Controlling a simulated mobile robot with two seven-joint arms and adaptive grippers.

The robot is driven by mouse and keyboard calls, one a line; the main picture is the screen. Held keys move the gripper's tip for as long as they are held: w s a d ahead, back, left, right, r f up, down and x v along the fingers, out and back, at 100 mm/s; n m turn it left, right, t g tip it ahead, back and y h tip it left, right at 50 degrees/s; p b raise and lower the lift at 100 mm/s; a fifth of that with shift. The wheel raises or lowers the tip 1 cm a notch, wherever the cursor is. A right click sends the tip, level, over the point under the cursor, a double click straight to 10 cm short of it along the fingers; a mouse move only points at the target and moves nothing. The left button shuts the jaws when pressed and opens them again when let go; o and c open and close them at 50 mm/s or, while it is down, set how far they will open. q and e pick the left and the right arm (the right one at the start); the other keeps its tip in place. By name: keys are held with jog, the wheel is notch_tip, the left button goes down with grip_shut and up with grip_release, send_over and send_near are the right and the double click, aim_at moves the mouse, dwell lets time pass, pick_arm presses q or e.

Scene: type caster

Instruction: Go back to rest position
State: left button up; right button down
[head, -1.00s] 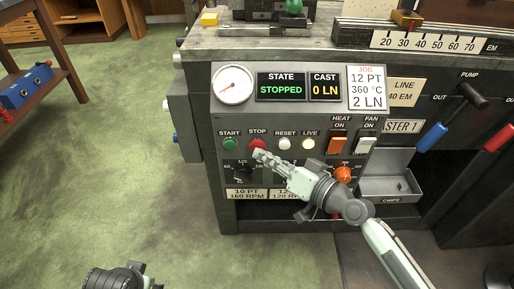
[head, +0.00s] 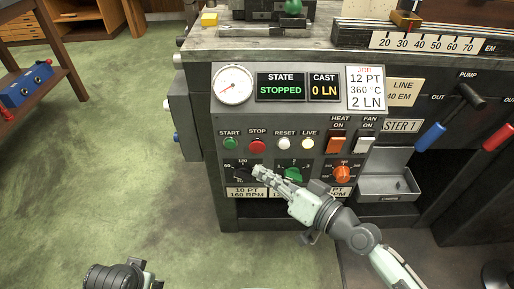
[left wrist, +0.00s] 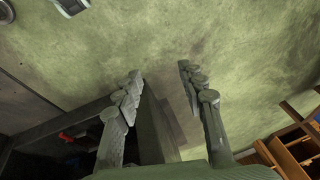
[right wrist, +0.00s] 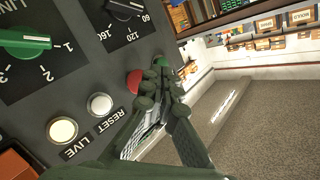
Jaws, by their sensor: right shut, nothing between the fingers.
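My right gripper (head: 259,171) is shut and empty in front of the machine's control panel, below the red STOP button (head: 257,146) and beside the black left knob. In the right wrist view its closed fingertips (right wrist: 162,75) overlap the red button (right wrist: 134,82) in the picture; I cannot tell the gap between them. My left arm shows at the bottom left of the head view, its fingers out of frame. In the left wrist view the left gripper (left wrist: 160,85) is open and empty, with green floor behind its fingers.
The panel carries a green START button (head: 230,143), a STATE display (head: 281,86) reading STOPPED, an orange knob (head: 342,174) and switches. A metal tray (head: 388,187) juts out on the right. A table with a blue box (head: 25,88) stands left. Green floor between is clear.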

jog(key=s+d+f+n+g+h, duration=0.1)
jog(key=s+d+f+g+h, duration=0.15)
jog(key=d+f, duration=0.35)
jog(key=s+d+f+g+h, duration=0.1)
jog(key=s+d+f+h, duration=0.2)
jog(key=f, duration=0.6)
pick_arm(q)
notch_tip(320, 180, down, 3)
jog(key=shift+w+f, duration=0.1)
pick_arm(e)
jog(key=s+d+f+g+h, duration=0.2)
jog(key=s+d+f+h, duration=0.1)
jog(key=d, duration=0.5)
jog(key=s+d+f+m+g+h, duration=0.1)
jog(key=s+d+f+g+h, duration=0.2)
jog(key=s+d+f, duration=0.3)
jog(key=shift+s+d+f+h, duration=0.15)
jog(key=shift+s+d+h, duration=0.6)
jog(key=shift+s+d, duration=0.4)
